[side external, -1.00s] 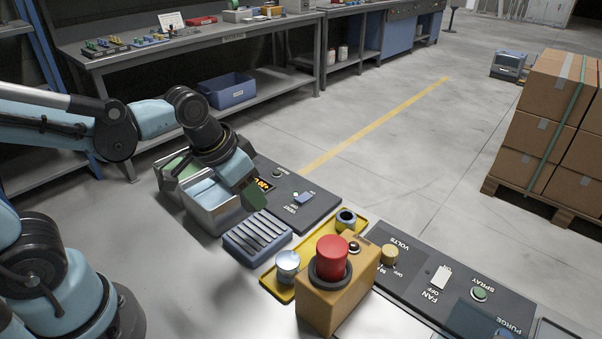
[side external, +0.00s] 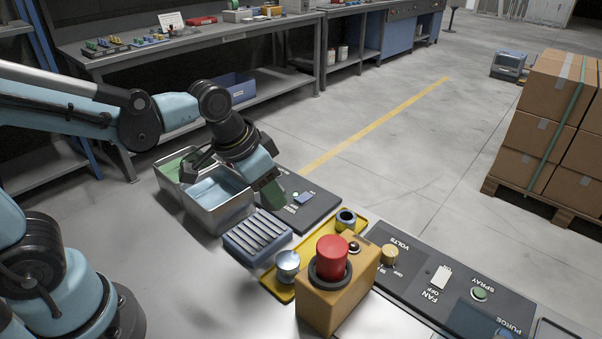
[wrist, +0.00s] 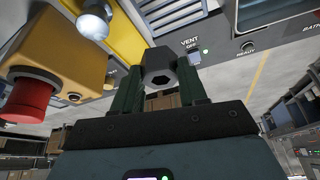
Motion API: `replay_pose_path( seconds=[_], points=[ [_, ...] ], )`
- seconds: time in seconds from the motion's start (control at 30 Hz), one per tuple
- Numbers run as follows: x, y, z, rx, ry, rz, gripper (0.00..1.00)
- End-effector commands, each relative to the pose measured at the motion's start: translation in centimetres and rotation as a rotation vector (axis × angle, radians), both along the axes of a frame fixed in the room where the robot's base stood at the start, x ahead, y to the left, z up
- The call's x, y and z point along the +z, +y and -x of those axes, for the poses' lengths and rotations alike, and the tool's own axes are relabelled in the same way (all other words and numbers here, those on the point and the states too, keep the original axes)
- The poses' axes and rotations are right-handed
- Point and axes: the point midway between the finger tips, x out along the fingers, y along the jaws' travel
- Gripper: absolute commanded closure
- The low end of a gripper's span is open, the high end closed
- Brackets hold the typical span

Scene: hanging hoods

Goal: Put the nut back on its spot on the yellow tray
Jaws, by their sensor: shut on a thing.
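In the wrist view a dark grey hexagonal nut (wrist: 158,59) with a hole sits between the two green fingers of my gripper (wrist: 160,75), which is shut on it. In the side view my gripper (side external: 271,194) is in the air above the black VENT panel, beyond the slatted blue block, and the nut cannot be made out there. The yellow tray (side external: 271,284) lies to the right of my gripper, partly hidden by the yellow button box.
The yellow box with a red button (side external: 332,255) stands tall in front of the tray. The slatted blue block (side external: 257,237) lies between the metal bins (side external: 219,204) and the tray. Black panels (side external: 415,268) with knobs and switches run along the far side.

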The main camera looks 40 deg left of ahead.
Motion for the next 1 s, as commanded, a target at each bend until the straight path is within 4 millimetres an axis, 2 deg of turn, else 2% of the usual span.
replay_pose_path(
  seconds=[0.2, 0.4, 0.67, 1.0],
  points=[
    [-0.9, -4.2, -2.8, -0.156, -0.001, 0.002, 0.96],
    [-1.7, -6.7, -4.1, -0.246, -0.002, 0.001, 0.96],
    [-2.7, -7.4, -4.4, -0.27, -0.002, 0.001, 0.96],
    [-6.1, -7.4, -4.4, -0.267, -0.002, 0.0, 0.96]
  ],
)
